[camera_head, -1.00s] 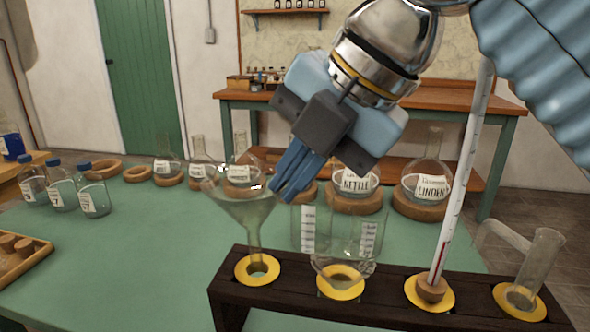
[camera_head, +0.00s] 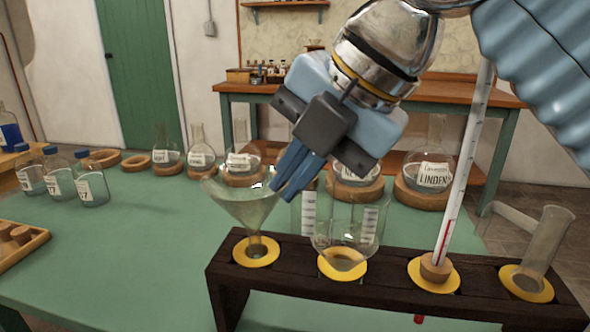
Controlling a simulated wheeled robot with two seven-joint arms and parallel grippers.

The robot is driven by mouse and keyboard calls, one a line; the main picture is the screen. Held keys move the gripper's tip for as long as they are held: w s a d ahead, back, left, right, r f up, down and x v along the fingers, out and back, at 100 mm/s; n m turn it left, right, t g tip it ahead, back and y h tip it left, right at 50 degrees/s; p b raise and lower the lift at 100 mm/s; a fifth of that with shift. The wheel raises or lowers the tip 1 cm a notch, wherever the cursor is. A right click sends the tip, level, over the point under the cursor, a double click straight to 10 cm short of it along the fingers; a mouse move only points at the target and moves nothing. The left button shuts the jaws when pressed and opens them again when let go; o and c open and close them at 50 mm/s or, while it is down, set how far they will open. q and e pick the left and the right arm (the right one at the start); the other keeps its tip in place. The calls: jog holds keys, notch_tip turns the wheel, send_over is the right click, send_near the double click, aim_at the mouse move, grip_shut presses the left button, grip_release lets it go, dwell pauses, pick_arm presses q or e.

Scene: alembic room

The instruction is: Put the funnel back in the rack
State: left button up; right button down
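The clear glass funnel (camera_head: 243,208) is upright over the leftmost yellow-ringed hole (camera_head: 256,252) of the dark wooden rack (camera_head: 300,278). Its stem reaches down into that hole, and its cone is above the ring. My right gripper (camera_head: 283,186) comes in from the upper right. Its blue fingers are together at the right side of the funnel's rim and appear shut on it. The fingers hide a small part of the rim. My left gripper is out of view.
The rack also holds a round-bottomed glass vessel (camera_head: 345,242), a thermometer (camera_head: 462,175) in a cork and a side-armed tube (camera_head: 545,245). Labelled flasks on cork rings stand behind. Blue-capped bottles (camera_head: 90,185) stand at left. The green tabletop (camera_head: 140,240) left of the rack is clear.

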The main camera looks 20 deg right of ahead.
jog(key=shift+f+b, duration=1.8)
jog(key=shift+f, duration=0.4)
dwell(3.4)
jog(key=c, duration=1.2)
grip_release()
jog(key=shift+c, duration=0.2)
jog(key=shift+r, duration=0.3)
notch_tip(320, 180, up, 6)
jog(key=p, duration=0.6)
jog(key=shift+r+p, duration=0.25)
jog(key=shift+p, duration=0.1)
